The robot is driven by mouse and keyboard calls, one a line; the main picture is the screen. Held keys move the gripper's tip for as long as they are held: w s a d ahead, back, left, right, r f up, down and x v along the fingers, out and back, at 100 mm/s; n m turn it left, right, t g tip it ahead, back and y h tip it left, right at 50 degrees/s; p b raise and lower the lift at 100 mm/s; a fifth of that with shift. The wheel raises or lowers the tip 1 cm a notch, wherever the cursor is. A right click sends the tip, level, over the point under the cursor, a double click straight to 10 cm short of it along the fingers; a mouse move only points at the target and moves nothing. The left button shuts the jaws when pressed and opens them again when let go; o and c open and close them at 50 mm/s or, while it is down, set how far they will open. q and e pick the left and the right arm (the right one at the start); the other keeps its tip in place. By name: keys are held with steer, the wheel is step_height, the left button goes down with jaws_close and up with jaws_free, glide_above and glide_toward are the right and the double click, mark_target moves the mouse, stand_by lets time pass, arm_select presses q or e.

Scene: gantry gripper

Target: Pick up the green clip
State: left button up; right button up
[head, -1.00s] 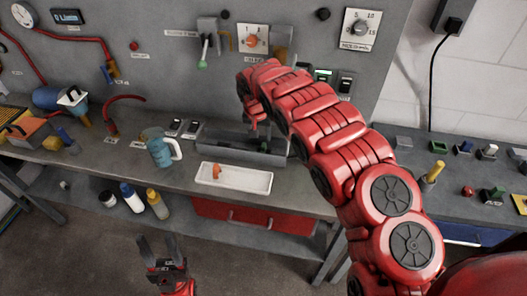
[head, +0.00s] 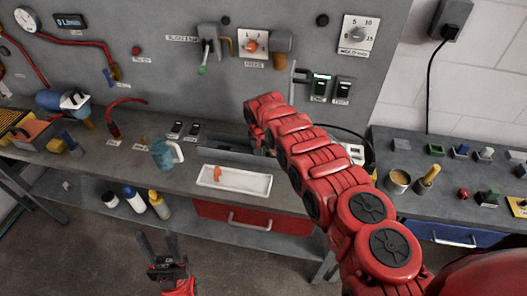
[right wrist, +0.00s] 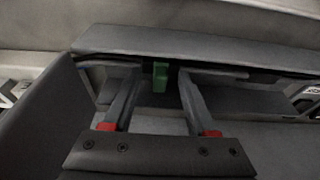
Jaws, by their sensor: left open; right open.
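The green clip (right wrist: 160,77) shows in the right wrist view, inside or at the far wall of a grey bin. My right gripper (right wrist: 158,72) is open, with one finger on each side of the clip. I cannot tell whether either finger touches it. In the head view the grey bin (head: 222,153) stands on the bench, partly behind my right arm. The right fingers and the clip are hidden there. My left gripper (head: 165,248) is open and empty, low in front of the bench.
A white tray (head: 250,190) with an orange piece lies in front of the bin. A blue mug (head: 161,153) stands to its left. Bottles (head: 133,199) stand on the lower shelf. The panel above carries a lever (head: 203,60) and dials. A second bench (head: 455,200) at right holds small items.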

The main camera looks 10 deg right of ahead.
jaws_close()
steer(key=shift+r, duration=0.1)
stand_by(0.4)
